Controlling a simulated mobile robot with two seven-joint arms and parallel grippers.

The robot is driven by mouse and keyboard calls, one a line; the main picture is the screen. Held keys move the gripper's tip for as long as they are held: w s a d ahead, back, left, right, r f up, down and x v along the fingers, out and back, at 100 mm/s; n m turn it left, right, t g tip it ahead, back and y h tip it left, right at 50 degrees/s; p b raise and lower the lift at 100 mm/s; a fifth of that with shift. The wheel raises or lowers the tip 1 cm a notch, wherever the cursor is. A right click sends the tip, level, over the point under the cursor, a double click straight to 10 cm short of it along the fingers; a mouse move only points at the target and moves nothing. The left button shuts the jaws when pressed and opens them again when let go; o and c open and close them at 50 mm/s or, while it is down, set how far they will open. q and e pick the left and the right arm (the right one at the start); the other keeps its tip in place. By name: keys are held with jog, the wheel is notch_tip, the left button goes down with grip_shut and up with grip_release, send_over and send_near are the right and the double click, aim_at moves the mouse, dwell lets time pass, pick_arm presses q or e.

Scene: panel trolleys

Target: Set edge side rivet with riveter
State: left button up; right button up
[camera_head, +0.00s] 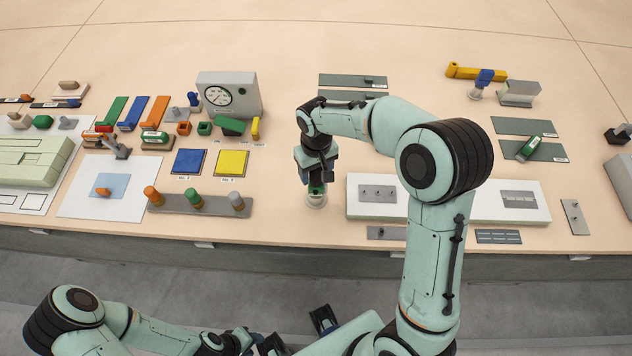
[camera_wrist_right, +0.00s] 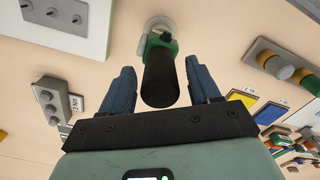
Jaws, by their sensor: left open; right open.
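A green tool with a black cylindrical grip, seemingly the riveter (camera_head: 316,190), stands upright in a round pale holder (camera_head: 316,202) near the table's front edge. My right gripper (camera_head: 316,172) is above it, pointing down. In the right wrist view, the black grip (camera_wrist_right: 160,80) lies between the open fingers of my right gripper (camera_wrist_right: 160,88), with gaps on both sides. A white panel (camera_head: 450,210) lies right of the holder. It carries a grey plate with small studs (camera_head: 378,193) and another grey plate (camera_head: 519,199). My left gripper (camera_head: 297,332) is open and empty, low in front of the table.
Blue (camera_head: 189,161) and yellow (camera_head: 232,163) pads and a grey bar with coloured pegs (camera_head: 200,204) lie left of the holder. A gauge box (camera_head: 230,95) stands behind. My right arm hides part of the white panel. Loose grey strips (camera_head: 498,236) lie along the front edge.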

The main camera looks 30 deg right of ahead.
grip_shut()
jog(key=c, duration=0.8)
grip_release()
grip_shut()
jog(key=shift+w+r+p, duration=0.1)
jog(key=shift+r+p, duration=1.1)
jog(key=shift+r, duration=0.9)
pick_arm(q)
jog(key=w+r, duration=0.1)
jog(key=r, duration=0.1)
jog(key=shift+w+r, duration=0.35)
jog(key=shift+r, duration=0.15)
pick_arm(e)
jog(key=shift+r, duration=0.1)
